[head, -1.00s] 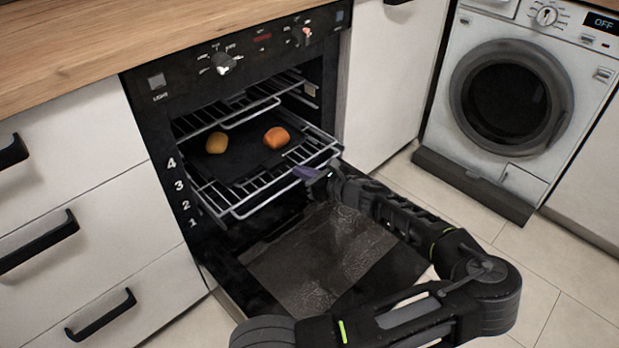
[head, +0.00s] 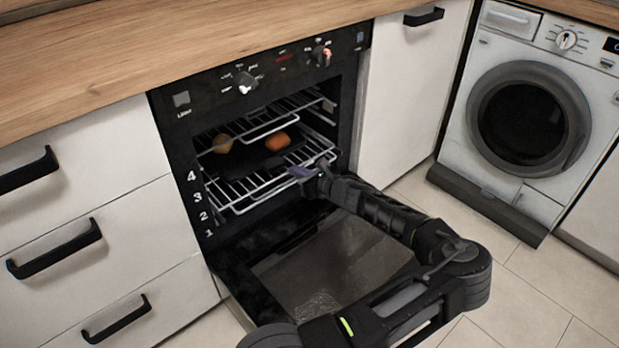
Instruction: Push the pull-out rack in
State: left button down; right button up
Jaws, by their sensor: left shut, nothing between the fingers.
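The pull-out rack (head: 246,205) is a wire shelf in the lower part of the open oven. Its front edge now lies about at the oven's mouth. A dark tray (head: 246,160) sits on it, with a yellowish food piece (head: 222,144) and an orange one (head: 278,141). My left gripper (head: 299,172) is shut and empty, its purplish fingertips at the rack's front right part. I cannot tell whether they touch the wire. My right gripper is not in view.
The oven door (head: 335,262) is folded down below my left arm. An upper wire rack (head: 270,125) is above the tray. White drawers (head: 95,190) stand left, a washing machine (head: 530,120) right. Floor tiles (head: 530,290) are clear at the lower right.

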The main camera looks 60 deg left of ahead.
aim_at(284, 161)
pick_arm(q)
jog(key=a, duration=0.6)
jog(key=shift+s+a, duration=0.25)
jog(key=shift+s, duration=0.05)
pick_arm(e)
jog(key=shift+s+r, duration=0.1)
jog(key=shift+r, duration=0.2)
